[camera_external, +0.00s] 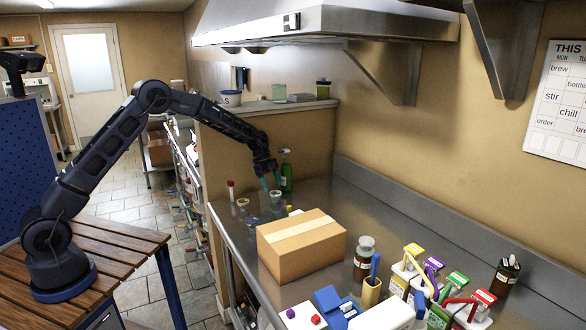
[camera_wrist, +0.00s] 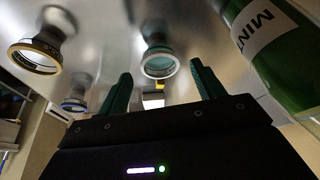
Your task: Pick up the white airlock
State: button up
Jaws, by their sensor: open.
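The white airlock (camera_wrist: 160,62) has a pale round rim and a clear body. It stands on the steel counter, and in the wrist view it shows between and beyond my fingers. In the external view the white airlock (camera_external: 275,195) is just below my fingertips. My gripper (camera_external: 270,183) is open with nothing held; its two teal fingers also show in the wrist view (camera_wrist: 160,76). A similar piece with a yellow rim (camera_wrist: 36,57) and one with a blue rim (camera_wrist: 75,104) stand to the left. I cannot tell whether a finger touches the airlock.
A green MINT bottle (camera_wrist: 268,50) stands close on the right; it also shows in the external view (camera_external: 286,174). A cardboard box (camera_external: 300,246) sits nearer on the counter. A brown jar (camera_external: 363,258) and several colored-lidded containers (camera_external: 432,285) are farther right.

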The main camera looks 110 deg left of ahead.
aim_at(276, 197)
jog(key=shift+x, duration=2.75)
jog(key=shift+w+d+r, duration=0.1)
jog(key=c, duration=1)
